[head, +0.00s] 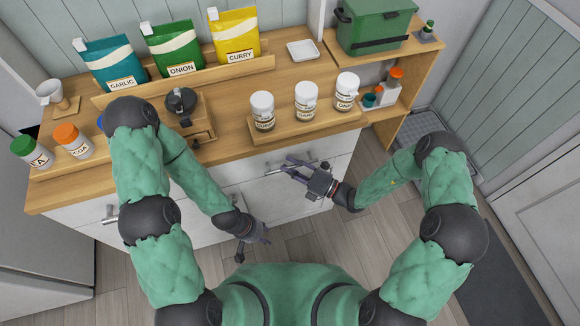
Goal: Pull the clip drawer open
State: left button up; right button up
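The white cabinet under the wooden counter has a right-hand drawer front (245,195) with a metal bar handle (277,171). This drawer looks closed, flush with the cabinet front. No label naming the clip drawer is readable. My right gripper (290,166) is at this handle, its fingers overlapping it. I cannot tell whether they grip it. My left gripper (262,236) hangs below and left of it, in front of the cabinet and apart from the handles. Its fingers are too small and foreshortened to judge. Another handle (110,214) shows at the left, partly behind my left arm.
On the counter (225,148) stand three lidded jars (306,97), garlic, onion and curry pouches (236,35), and orange- and green-capped jars at left. A green box (372,25) stands on the right shelf unit. The floor (300,235) before the cabinet is clear.

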jog(key=shift+w+a, duration=0.1)
jog(key=shift+a, duration=0.05)
jog(key=shift+c, duration=0.3)
grip_shut()
